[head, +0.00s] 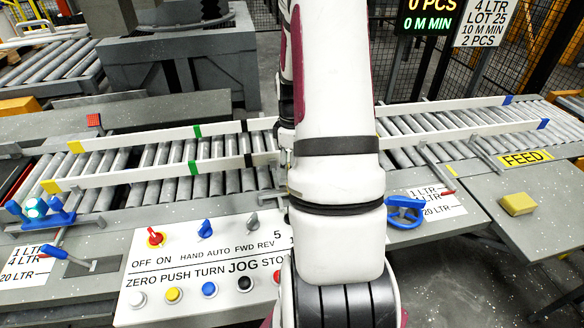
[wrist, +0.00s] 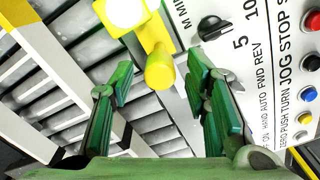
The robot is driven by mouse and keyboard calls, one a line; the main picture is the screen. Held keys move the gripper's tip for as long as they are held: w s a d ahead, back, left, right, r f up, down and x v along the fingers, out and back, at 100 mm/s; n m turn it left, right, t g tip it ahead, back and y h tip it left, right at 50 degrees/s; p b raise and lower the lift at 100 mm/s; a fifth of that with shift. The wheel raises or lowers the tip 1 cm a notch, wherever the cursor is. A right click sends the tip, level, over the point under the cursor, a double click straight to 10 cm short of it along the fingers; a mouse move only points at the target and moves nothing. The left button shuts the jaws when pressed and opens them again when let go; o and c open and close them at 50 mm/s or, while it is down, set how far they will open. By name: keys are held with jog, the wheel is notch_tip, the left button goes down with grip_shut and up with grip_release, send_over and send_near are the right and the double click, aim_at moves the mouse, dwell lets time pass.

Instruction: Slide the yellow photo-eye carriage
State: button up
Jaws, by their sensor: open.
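The yellow photo-eye carriage (wrist: 160,68) shows in the wrist view, top centre, with a round yellow knob and a glowing white lens (wrist: 125,12) above it. My gripper (wrist: 158,88) is open, its two green fingers apart on either side of the knob's lower end in the picture. I cannot tell how far the fingertips are from the knob in depth, and I see no contact. In the head view my arm hides both the gripper and the yellow carriage.
The roller conveyor (head: 150,190) has white guide rails. The control panel (head: 190,270) with buttons and knobs lies in front of it, close to my gripper. A blue carriage (head: 62,217) with a teal lens stands left.

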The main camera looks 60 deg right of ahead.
notch_tip(320, 180, up, 11)
jog(key=shift+f, duration=0.15)
dwell(0.7)
